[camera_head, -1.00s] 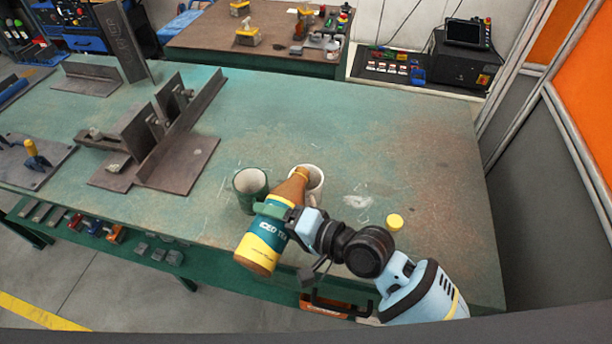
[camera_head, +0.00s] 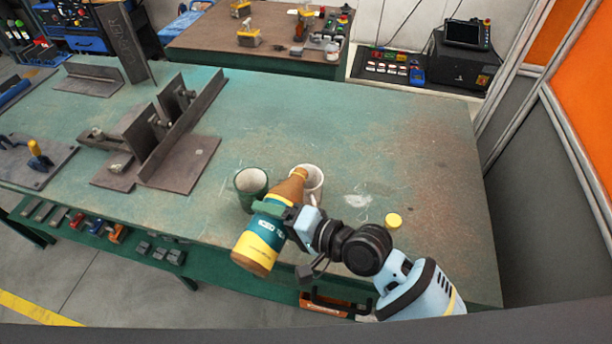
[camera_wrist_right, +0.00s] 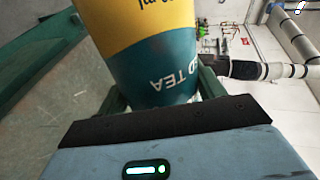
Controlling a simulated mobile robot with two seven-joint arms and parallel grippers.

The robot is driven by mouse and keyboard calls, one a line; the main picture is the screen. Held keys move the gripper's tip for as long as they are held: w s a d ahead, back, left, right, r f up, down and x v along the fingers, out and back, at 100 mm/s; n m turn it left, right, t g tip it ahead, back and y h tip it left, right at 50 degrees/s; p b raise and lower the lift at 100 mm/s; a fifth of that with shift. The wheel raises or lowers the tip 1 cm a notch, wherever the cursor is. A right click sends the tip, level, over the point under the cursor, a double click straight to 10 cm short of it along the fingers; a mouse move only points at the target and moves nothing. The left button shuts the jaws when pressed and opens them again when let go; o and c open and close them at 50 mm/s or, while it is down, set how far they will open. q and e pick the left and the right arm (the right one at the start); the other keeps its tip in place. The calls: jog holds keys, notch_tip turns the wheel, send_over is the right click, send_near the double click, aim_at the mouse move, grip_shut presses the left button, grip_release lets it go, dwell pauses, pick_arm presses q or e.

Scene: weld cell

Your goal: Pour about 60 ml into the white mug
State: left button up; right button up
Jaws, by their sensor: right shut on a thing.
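The iced tea bottle (camera_head: 262,238) is brown with a yellow and teal label. My right gripper (camera_head: 272,209) is shut on it and holds it tilted, with its neck up and to the right at the white mug's rim. The bottle also fills the top of the right wrist view (camera_wrist_right: 150,45). The white mug (camera_head: 315,184) stands on the table, partly hidden behind the bottle neck and gripper. I cannot see the liquid or the mug's inside level. A green mug (camera_head: 250,187) stands just left of the white mug. My left gripper is not in view.
A yellow cap (camera_head: 393,220) lies on the green worktable (camera_head: 440,170) right of the mugs. Steel angle fixtures (camera_head: 165,135) stand at the left. The table's right half is mostly clear. A grey partition (camera_head: 545,200) stands beyond its right edge.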

jog(key=shift+r, duration=0.25)
jog(key=shift+f, duration=0.2)
jog(key=shift+a+r, duration=0.1)
jog(key=shift+r, duration=0.1)
jog(key=shift+s, duration=0.1)
jog(key=shift+r, duration=0.1)
dwell(0.4)
